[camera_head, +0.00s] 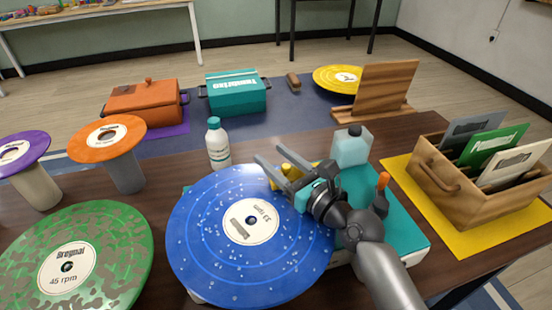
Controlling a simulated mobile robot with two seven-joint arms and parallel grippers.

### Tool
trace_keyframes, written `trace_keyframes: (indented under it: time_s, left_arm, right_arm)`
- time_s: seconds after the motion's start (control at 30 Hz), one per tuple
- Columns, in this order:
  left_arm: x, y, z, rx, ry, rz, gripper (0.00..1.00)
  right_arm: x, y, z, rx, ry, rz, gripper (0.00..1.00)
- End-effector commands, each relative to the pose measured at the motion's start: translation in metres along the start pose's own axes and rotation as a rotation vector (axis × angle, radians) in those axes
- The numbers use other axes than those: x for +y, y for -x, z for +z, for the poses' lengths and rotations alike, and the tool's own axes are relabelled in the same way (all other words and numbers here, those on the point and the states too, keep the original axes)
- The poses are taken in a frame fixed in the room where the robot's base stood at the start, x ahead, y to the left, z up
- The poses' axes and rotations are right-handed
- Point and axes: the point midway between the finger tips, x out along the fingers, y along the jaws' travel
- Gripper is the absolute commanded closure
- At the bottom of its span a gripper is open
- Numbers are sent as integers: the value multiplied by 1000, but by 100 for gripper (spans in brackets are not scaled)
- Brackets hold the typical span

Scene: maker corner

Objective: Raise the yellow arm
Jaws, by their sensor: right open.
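A teal record player (398,218) stands on the dark wooden table with a large speckled blue record (205,240) on it. The record has a cream label. A small yellow part, apparently the yellow arm (276,179), shows at the far right edge of the record, low down. My right gripper (268,152) is over it with its two fingers apart, pointing to the far left. The fingers and wrist hide most of the yellow part, so I cannot tell whether they touch it. My left gripper is out of view.
A white bottle (218,148) and a pale teal bottle (351,147) stand behind the player. A wooden record crate (463,208) sits on a yellow mat at right. A green record (112,238) and purple and orange discs on stands (125,175) are at left.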

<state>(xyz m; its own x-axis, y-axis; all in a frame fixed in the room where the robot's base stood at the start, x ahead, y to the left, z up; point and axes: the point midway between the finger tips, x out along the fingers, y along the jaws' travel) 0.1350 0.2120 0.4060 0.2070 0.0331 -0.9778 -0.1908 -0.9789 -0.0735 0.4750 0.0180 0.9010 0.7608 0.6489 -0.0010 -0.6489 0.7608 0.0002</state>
Motion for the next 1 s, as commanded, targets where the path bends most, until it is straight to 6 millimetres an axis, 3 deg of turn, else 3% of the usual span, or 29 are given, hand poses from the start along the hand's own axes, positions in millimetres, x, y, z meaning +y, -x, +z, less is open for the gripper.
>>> trace_keyframes:
  time_s: [0.2,0.7,1.0]
  left_arm:
    - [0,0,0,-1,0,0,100]
    - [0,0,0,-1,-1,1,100]
    - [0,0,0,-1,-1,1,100]
  right_arm:
    - [0,0,0,0,0,0,46]
    - [0,0,0,0,0,0,100]
    - [0,0,0,0,0,0,100]
